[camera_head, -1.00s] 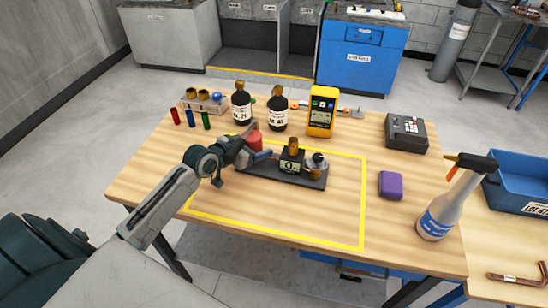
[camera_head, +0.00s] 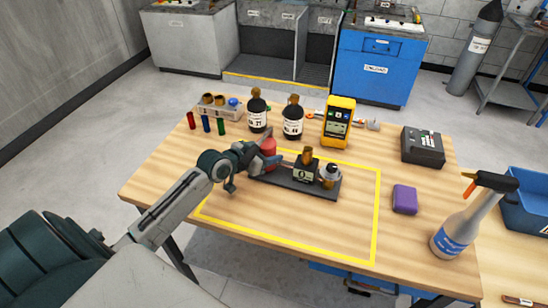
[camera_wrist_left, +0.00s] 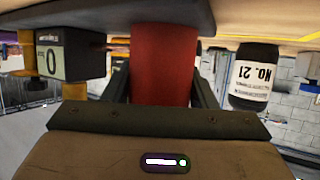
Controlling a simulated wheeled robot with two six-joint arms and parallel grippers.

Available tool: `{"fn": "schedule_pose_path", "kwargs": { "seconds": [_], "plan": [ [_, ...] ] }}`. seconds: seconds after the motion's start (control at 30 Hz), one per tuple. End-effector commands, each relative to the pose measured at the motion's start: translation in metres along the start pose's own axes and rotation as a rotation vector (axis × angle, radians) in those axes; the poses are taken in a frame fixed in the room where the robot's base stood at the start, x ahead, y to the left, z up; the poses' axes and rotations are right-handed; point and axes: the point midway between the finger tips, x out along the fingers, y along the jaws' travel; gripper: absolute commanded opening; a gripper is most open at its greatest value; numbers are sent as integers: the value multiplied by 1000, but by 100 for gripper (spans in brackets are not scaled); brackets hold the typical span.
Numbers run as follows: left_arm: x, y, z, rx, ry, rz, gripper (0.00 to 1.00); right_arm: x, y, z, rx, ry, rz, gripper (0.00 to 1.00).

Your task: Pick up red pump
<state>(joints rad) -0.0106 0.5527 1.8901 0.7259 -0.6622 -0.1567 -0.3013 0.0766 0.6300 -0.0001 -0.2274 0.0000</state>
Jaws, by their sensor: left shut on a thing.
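The red pump (camera_head: 268,148) stands at the left end of a dark base plate (camera_head: 282,184) on the wooden table. My left gripper (camera_head: 262,157) reaches it from the front left and is shut on it. In the left wrist view the red body of the pump (camera_wrist_left: 163,65) fills the space between the two dark fingers. A dark block with a numbered display (camera_head: 304,175) and a small round silver-and-black part (camera_head: 329,175) sit on the same plate. My right gripper is not in view.
Two dark bottles (camera_head: 257,112) (camera_head: 292,120) stand close behind the pump. A yellow meter (camera_head: 338,120), a dark grey box (camera_head: 423,147), a purple block (camera_head: 405,199) and a spray bottle (camera_head: 462,222) stand farther right. The table inside the yellow outline is clear at the front.

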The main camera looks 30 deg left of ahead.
Motion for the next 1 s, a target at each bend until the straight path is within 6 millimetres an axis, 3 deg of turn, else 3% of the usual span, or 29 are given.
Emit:
{"fn": "schedule_pose_path", "kwargs": {
  "seconds": [0.4, 0.67, 1.0],
  "plan": [
    [-16, 3, -35, 3, 14, 3, 0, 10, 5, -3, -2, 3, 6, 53],
    [-43, 26, -25, 4, 11, 4, 0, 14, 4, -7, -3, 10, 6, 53],
    [-99, 71, -9, 3, 10, 7, 0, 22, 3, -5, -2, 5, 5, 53]
  ]
}}
